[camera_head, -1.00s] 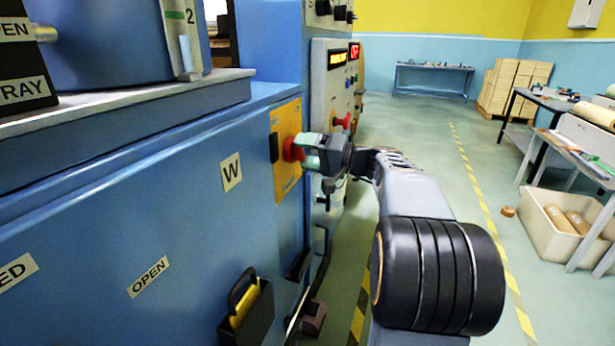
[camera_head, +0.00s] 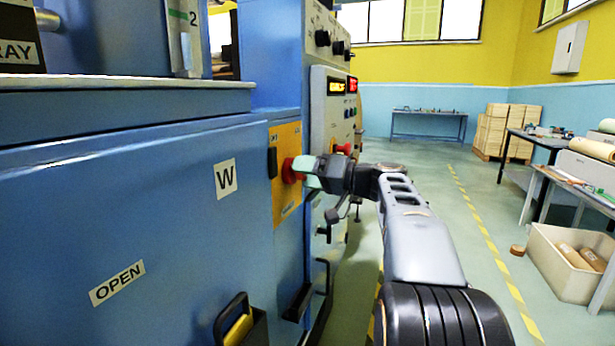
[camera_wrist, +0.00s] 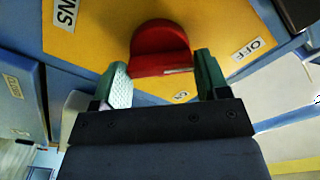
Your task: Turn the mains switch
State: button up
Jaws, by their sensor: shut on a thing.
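The mains switch is a red rotary knob (camera_head: 291,170) on a yellow plate (camera_head: 287,198) set in the blue machine's front. It also shows large in the wrist view (camera_wrist: 160,48), on the yellow plate with an OFF label (camera_wrist: 247,49) to its right and a small, hard-to-read label below it. My gripper (camera_head: 309,170) is at the knob, its green fingertips on either side of it. In the wrist view my gripper (camera_wrist: 163,82) is shut on the knob. The knob's far side is hidden.
A grey control panel (camera_head: 333,105) with lit displays and another red knob stands just beyond. Black handles (camera_head: 235,320) stick out low on the machine. A crate with rolls (camera_head: 560,268) stands at the right.

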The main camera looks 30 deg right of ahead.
jog(key=o, duration=0.9)
jog(key=shift+o, duration=0.2)
jog(key=p+v, duration=0.2)
jog(key=v, duration=1.2)
jog(key=shift+w, duration=0.1)
